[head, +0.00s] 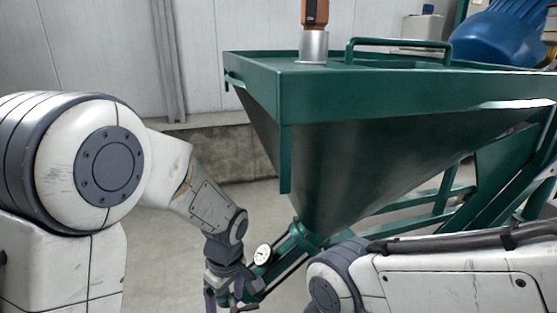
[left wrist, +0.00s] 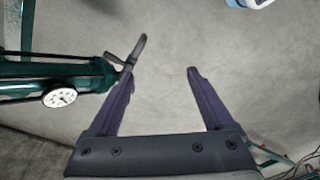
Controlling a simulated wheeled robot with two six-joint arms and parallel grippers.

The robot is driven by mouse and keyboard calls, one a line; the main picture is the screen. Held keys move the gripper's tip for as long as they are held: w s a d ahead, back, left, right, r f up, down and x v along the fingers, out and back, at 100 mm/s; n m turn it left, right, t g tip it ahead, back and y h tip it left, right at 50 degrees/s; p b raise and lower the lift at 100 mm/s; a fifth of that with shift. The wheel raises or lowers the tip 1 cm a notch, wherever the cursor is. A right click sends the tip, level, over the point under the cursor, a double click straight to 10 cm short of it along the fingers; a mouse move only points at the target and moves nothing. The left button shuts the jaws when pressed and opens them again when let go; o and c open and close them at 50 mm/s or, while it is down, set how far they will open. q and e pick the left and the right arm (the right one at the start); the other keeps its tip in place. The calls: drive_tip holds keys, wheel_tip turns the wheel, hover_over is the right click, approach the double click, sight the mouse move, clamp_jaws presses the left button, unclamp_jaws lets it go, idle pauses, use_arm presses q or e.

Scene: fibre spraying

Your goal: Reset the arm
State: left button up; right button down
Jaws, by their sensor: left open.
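My left arm comes in from the left in the head view and bends down, with my left gripper (head: 228,300) low, in front of the hopper's outlet pipe. In the left wrist view the two dark purple fingers of my left gripper (left wrist: 160,72) stand wide apart with only bare floor between them. A dark lever handle (left wrist: 138,48) shows at the left fingertip; whether they touch I cannot tell. My right arm lies across the lower right of the head view, and its gripper is not seen.
A green hopper (head: 370,160) fills the right and middle. Its green pipe (left wrist: 30,82) carries a round white gauge (head: 262,254) close to my left gripper. An orange-brown device (head: 314,12) sits on the hopper's top, with a blue motor (head: 505,38) behind. The floor (head: 160,265) at left is clear.

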use_arm(q)
drive_tip(key=s+d+r+m+h+p, duration=0.1)
drive_tip(key=s+d+r+m+p, duration=0.2)
drive_tip(key=s+r+m, duration=0.5)
drive_tip(key=s+d+r+m+h+p, duration=0.1)
drive_tip(key=s+d+r+m+p, duration=0.4)
drive_tip(key=s+m, duration=0.6)
wheel_tip(320, 180, up, 38)
drive_tip(key=a+p, duration=0.1)
drive_tip(key=p, duration=3.3)
drive_tip(key=shift+w+a+f+n, duration=0.2)
drive_tip(key=shift+w+f+n, duration=0.05)
drive_tip(key=shift+n, duration=0.05)
